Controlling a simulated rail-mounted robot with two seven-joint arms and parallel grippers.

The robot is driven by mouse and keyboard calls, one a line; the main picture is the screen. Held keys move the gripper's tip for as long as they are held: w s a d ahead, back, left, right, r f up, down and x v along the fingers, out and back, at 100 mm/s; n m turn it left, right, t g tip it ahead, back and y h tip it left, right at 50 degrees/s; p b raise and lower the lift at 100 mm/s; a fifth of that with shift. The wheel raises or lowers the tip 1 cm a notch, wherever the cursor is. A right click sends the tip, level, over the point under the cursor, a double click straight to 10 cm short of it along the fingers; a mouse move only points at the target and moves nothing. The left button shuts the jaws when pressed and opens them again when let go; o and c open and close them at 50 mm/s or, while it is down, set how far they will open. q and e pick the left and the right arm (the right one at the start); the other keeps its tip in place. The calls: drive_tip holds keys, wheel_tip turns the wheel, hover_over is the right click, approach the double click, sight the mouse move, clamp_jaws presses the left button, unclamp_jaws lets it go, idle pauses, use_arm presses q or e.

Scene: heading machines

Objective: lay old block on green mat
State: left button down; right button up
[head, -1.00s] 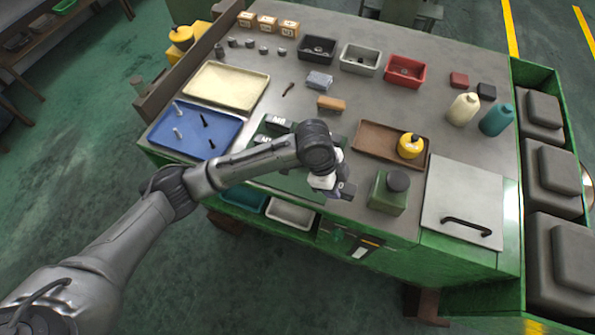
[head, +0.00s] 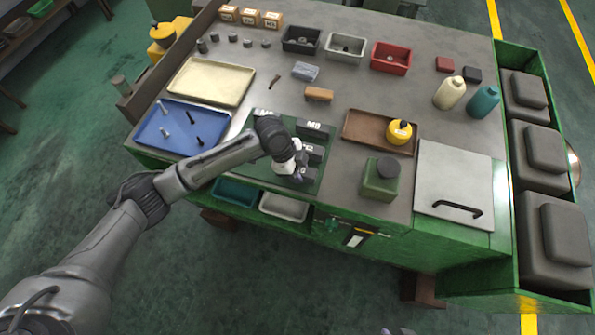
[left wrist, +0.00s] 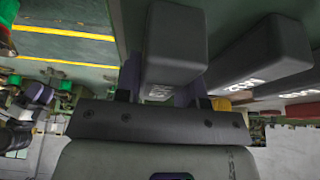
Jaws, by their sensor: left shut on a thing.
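The green mat (head: 318,184) lies at the front of the bench, with dark grey blocks on it, one of them a block marked M8 (head: 314,127). My left gripper (head: 297,175) is over the front part of the mat, seen from above. It is shut on a dark grey block (left wrist: 175,45), which fills the gap between the fingers in the left wrist view. Another dark grey block with white lettering (left wrist: 258,62) is close beside it there. My arm hides part of the mat, and I cannot tell whether the held block touches it.
A blue tray with bolts (head: 183,135) is left of the mat. An orange-brown block (head: 319,94) and a grey-blue block (head: 305,71) lie behind.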

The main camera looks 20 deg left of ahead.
use_arm(q)
drive_tip(key=shift+f, duration=0.6)
drive_tip(key=shift+f, duration=0.15)
drive_tip(key=c, duration=0.7)
unclamp_jaws()
drive_tip(key=v, duration=1.2)
drive_tip(key=shift+p, duration=0.3)
